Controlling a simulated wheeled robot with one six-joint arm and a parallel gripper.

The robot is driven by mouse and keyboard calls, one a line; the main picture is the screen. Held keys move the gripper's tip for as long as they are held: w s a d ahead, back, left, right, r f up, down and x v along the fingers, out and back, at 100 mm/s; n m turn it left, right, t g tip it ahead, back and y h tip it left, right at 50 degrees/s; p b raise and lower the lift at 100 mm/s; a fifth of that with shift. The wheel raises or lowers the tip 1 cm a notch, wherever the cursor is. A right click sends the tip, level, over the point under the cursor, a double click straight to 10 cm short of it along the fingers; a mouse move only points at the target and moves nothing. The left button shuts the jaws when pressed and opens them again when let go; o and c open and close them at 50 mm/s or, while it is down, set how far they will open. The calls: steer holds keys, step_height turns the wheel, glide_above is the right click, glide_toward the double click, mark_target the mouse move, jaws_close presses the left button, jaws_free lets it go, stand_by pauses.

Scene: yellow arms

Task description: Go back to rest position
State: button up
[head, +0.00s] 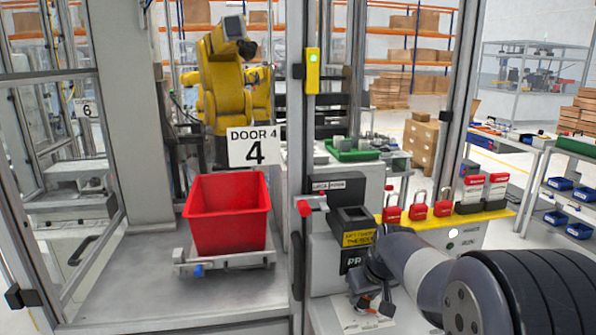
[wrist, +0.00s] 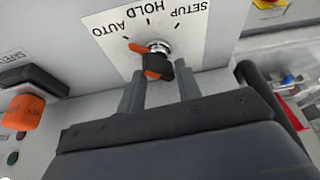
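My gripper (wrist: 159,72) is at a selector switch (wrist: 157,66) on a grey panel in the wrist view. Its two dark fingers stand apart on either side of the black knob, with gaps visible, so it is open and empty. The knob has orange marks, and its upper orange tip points toward AUTO on the white label (wrist: 185,32), which also reads HOLD and SETUP. In the head view my arm reaches in from the lower right, and my gripper (head: 372,290) is low beside the control station, partly hidden by my wrist.
In the head view a red bin (head: 228,218) stands behind the door 4 frame. Red padlocks (head: 418,208) line a yellow ledge (head: 490,222) above my arm.

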steer(key=shift+a+m+h, duration=0.15)
steer(key=shift+m+h, duration=0.65)
steer(key=shift+m, duration=1.4)
steer(key=shift+a+m+h+p, duration=0.15)
steer(key=shift+m+h, duration=0.4)
steer(key=shift+m, duration=0.85)
steer(key=shift+m+h+p, duration=0.25)
steer(key=shift+m+h, duration=0.3)
steer(key=shift+m, duration=0.85)
steer(key=shift+a+r+b, duration=0.1)
steer(key=shift+r+b, duration=0.25)
steer(key=shift+s+a+r, duration=0.2)
steer(key=shift+s, duration=0.2)
